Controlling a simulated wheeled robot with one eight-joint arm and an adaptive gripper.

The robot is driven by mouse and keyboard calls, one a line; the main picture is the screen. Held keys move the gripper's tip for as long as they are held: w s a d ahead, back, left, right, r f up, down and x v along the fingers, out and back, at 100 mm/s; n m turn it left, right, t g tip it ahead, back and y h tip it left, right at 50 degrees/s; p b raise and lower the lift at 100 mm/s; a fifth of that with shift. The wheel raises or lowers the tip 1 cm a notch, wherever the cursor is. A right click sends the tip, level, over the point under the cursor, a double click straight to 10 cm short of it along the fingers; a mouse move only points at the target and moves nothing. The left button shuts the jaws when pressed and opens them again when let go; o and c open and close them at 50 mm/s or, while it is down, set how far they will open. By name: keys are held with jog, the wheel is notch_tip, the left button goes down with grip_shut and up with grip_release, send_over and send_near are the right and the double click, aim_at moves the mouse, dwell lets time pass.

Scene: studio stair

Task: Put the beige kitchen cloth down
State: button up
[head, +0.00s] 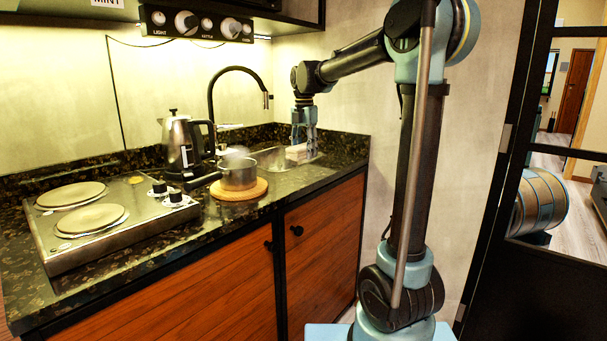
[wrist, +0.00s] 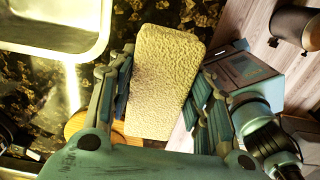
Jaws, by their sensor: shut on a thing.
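The beige kitchen cloth (wrist: 168,80) is a thick, rough-textured, rounded block between my gripper's fingers in the wrist view. In the head view the cloth (head: 297,153) shows small and pale, low beside the right part of the sink. My gripper (head: 304,144) points down over the counter's right end and is shut on the cloth; its fingers lie along both sides of it in the wrist view (wrist: 166,92). I cannot tell whether the cloth touches the counter (head: 335,150).
The metal sink (head: 270,157) with a black tap (head: 238,70) lies left of my gripper. A pot (head: 238,173) stands on a round wooden board (head: 240,190); a kettle (head: 180,142) and a two-plate hob (head: 110,215) are farther left.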

aim_at(304, 176)
jog(key=shift+f, duration=3.55)
jog(key=shift+s+f, duration=0.1)
jog(key=shift+f, duration=0.15)
jog(key=o, duration=1)
jog(key=shift+f, duration=0.25)
